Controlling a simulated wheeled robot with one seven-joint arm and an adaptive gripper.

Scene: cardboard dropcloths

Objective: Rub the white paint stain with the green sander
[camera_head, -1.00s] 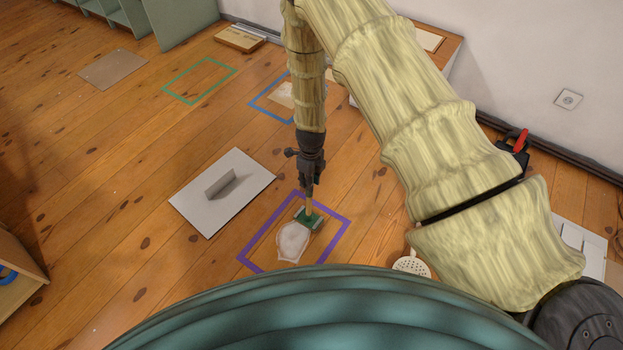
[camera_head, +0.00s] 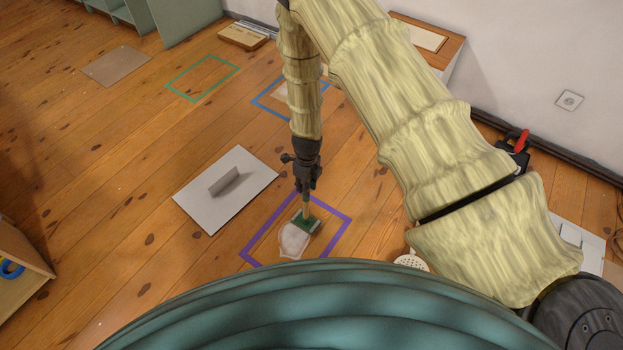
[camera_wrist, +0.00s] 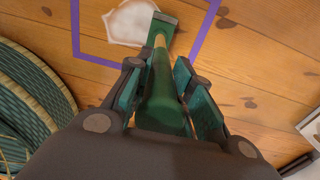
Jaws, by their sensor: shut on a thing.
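The white paint stain (camera_head: 294,241) is a pale patch on the wooden floor inside a purple taped rectangle (camera_head: 343,231). It also shows at the top of the wrist view (camera_wrist: 127,22). The green sander (camera_head: 306,223) has a flat green head and a wooden and green handle. Its head lies at the stain's upper right edge in the head view and overlaps it; whether it presses on the floor I cannot tell. My gripper (camera_head: 307,187) is shut on the sander's handle (camera_wrist: 163,105), pointing down above it. The head covers part of the stain.
A grey plate with a raised handle (camera_head: 250,197) lies left of the purple rectangle. A blue taped rectangle (camera_head: 264,105) and a green one (camera_head: 176,91) are farther back. A white perforated thing (camera_head: 411,262) is at the right.

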